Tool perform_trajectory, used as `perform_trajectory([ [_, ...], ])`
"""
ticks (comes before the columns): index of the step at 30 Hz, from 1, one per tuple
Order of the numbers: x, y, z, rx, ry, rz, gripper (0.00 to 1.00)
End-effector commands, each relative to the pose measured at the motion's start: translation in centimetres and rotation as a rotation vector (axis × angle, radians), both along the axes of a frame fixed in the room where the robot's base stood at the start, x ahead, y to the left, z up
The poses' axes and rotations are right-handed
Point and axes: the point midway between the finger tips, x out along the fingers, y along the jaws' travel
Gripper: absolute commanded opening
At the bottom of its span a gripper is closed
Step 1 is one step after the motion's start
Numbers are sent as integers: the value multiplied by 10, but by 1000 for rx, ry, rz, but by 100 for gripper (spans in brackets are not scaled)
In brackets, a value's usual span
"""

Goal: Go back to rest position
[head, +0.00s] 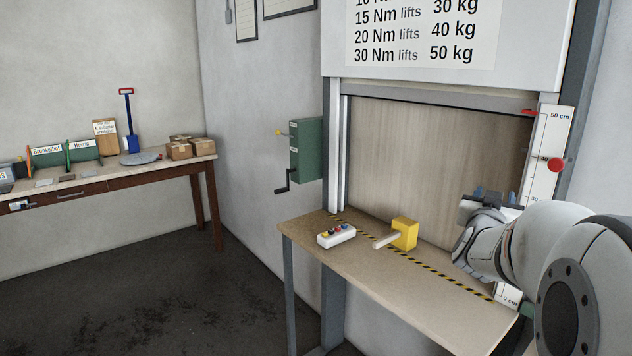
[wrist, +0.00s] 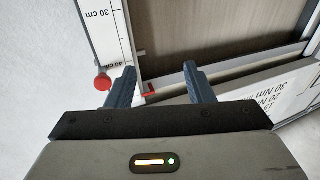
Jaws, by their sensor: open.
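My gripper (head: 490,196) is at the right of the head view, raised above the table in front of the shutter frame's right side. In the wrist view its two dark fingers (wrist: 148,87) are apart with nothing held between them. Past the fingers, the wrist view shows the white height scale (wrist: 112,30) with a red knob (wrist: 103,83), and a red pointer. In the head view the scale (head: 550,140) and the red knob (head: 556,164) stand right of the wooden shutter panel (head: 430,160). My arm hides the lower part of the scale.
A table (head: 400,280) below the shutter carries a button box (head: 336,235) and a yellow block with a handle (head: 404,233). A green box with a crank (head: 306,150) is on the wall. A workbench (head: 110,177) with cartons stands left. The floor between is clear.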

Motion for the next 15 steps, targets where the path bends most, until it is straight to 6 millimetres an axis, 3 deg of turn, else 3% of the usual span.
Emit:
perform_trajectory([
  [1, 0, 26, -11, 43, 63, 77, 48],
  [4, -7, 75, -41, 136, 218, 215, 48],
  [8, -35, 134, -82, 242, 440, 362, 48],
  [11, -70, 174, -115, 310, 626, 446, 48],
  [15, -135, 215, -155, 386, 899, 518, 48],
])
